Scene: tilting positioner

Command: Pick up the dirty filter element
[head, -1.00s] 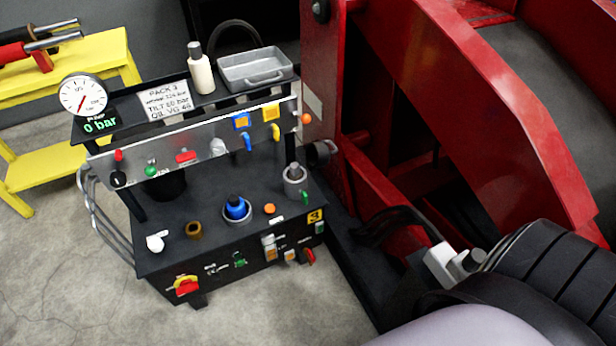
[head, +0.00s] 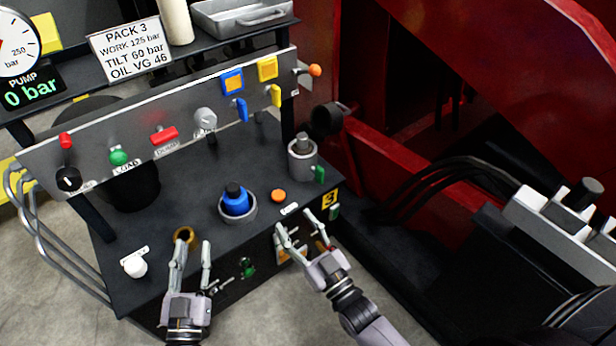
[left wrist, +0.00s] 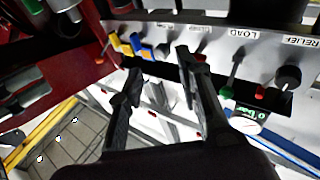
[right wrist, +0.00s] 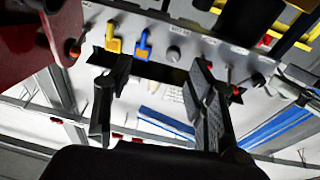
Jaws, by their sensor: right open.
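A brown, ring-topped cylinder (head: 187,232), which looks like the dirty filter element, stands near the front left of the black deck in the head view. My left gripper (head: 193,246) is at this cylinder, its fingers apart, the left finger covering part of it. I cannot tell whether they touch. The left wrist view shows the left fingers (left wrist: 160,68) apart with no cylinder visible between them. My right gripper (head: 294,224) is open and empty at the front right edge of the deck; its spread fingers show in the right wrist view (right wrist: 160,75).
A blue-capped fitting (head: 236,201) and an orange button (head: 278,196) sit right of the cylinder, a white knob (head: 135,266) to its left. A grey metal pot (head: 302,160) stands at the back right. A lever panel (head: 150,130) spans above the deck. Red machinery (head: 390,170) stands right.

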